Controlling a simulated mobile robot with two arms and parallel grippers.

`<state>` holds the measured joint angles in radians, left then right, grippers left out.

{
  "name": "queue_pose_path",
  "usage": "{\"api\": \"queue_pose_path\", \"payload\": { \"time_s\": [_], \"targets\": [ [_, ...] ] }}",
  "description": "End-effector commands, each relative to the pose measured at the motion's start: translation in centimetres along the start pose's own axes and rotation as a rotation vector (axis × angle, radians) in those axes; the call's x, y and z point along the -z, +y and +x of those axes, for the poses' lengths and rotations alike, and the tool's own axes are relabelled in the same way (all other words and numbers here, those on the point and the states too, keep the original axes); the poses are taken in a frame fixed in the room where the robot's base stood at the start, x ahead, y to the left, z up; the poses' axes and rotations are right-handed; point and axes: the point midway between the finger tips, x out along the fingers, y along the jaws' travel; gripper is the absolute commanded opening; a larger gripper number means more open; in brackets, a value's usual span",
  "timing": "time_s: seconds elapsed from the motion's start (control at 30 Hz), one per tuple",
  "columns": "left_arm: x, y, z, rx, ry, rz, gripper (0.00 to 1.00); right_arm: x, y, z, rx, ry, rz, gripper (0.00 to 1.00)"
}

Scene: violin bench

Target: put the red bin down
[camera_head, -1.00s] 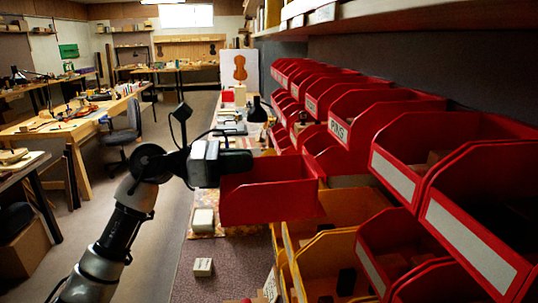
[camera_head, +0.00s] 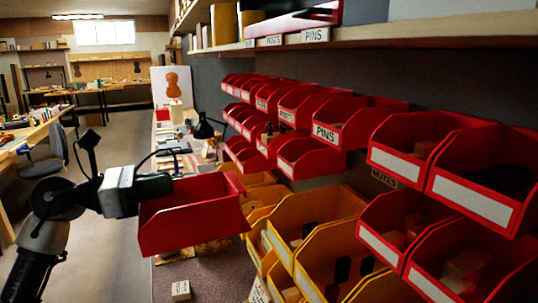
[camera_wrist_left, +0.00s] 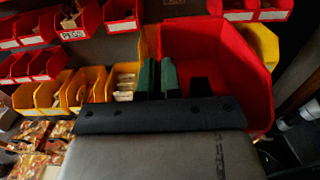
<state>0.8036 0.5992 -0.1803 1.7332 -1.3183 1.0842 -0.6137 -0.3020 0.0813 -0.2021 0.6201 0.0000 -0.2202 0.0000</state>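The red bin (camera_head: 190,228) hangs in the air in the head view, over the bench edge and left of the yellow bins. My left gripper (camera_head: 165,186) reaches in from the left and holds it at its near left upper side. In the left wrist view the gripper's two green fingers (camera_wrist_left: 158,78) stand close together at the left edge of the red bin (camera_wrist_left: 235,60). The exact contact is partly hidden by the gripper body. The bin looks roughly upright, with its open top up. My right gripper is in neither view.
Rows of red bins (camera_head: 343,124) and yellow bins (camera_head: 318,223) fill the wall rack on the right. A wooden shelf (camera_head: 400,32) runs above them. A small pale block (camera_head: 180,290) lies on the bench top (camera_head: 215,275) below the held bin. Open floor lies left.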

Motion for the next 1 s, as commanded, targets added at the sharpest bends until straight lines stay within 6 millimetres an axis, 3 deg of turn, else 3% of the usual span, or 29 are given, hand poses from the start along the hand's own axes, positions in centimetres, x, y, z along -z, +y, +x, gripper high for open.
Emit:
{"api": "queue_pose_path", "payload": {
  "time_s": [0.77,1.0],
  "targets": [
    [-0.7,3.7,-11.0,-0.26,0.002,0.001,0.0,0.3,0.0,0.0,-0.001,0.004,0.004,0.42],
    [3.6,3.0,-8.9,-0.254,0.003,-0.004,0.0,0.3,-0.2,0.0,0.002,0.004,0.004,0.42]
  ]
}}
